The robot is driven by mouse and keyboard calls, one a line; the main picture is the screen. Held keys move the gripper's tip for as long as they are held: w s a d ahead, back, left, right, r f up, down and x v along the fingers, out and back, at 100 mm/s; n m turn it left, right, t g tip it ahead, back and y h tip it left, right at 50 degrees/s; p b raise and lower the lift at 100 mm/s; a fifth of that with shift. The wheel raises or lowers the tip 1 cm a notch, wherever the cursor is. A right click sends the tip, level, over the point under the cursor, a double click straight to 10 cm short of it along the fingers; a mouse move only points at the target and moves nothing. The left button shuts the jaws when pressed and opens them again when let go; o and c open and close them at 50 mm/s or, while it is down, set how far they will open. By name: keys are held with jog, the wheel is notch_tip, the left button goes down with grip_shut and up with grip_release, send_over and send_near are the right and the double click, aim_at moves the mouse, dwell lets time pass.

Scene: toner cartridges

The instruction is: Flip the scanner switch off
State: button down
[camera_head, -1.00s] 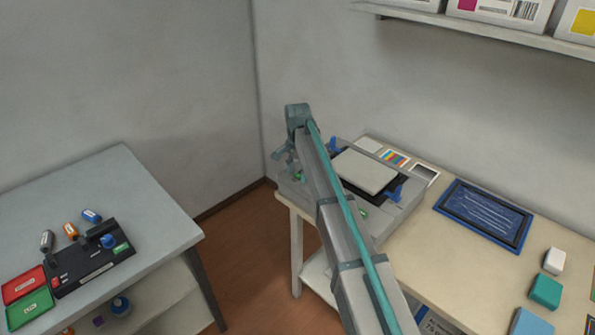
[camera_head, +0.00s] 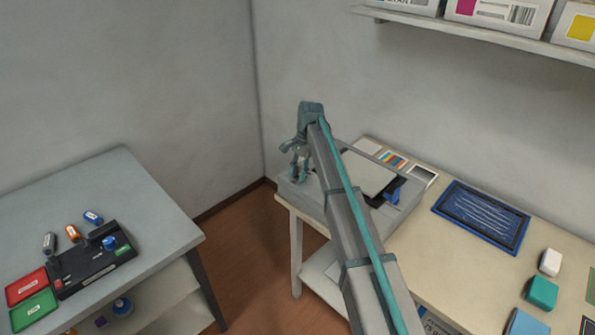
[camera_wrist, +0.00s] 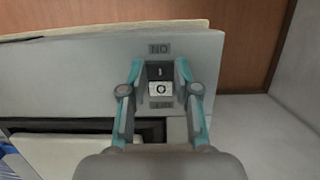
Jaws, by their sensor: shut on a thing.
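The scanner (camera_head: 400,218) is a grey box at the far left end of the beige table. Its switch (camera_wrist: 160,82) is a small rocker in the wrist view, with a dark half marked I and a pale, brighter half marked O. A label beside the dark half reads NO in this view; the label beyond the pale half is too dim to read. My gripper (camera_wrist: 161,70) has a fingertip on each side of the switch and is shut on it. In the head view my gripper (camera_head: 297,172) is low over the scanner's left end, and the switch is hidden.
A pale flat panel (camera_head: 368,172) and a blue clip (camera_head: 393,194) are on the scanner, partly behind my arm. A blue tray (camera_head: 482,217) and small blocks lie to the right. A grey table (camera_head: 130,185) stands left, across open floor.

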jog(key=c, duration=0.8)
grip_release()
jog(key=shift+c, duration=0.2)
jog(key=v, duration=1.2)
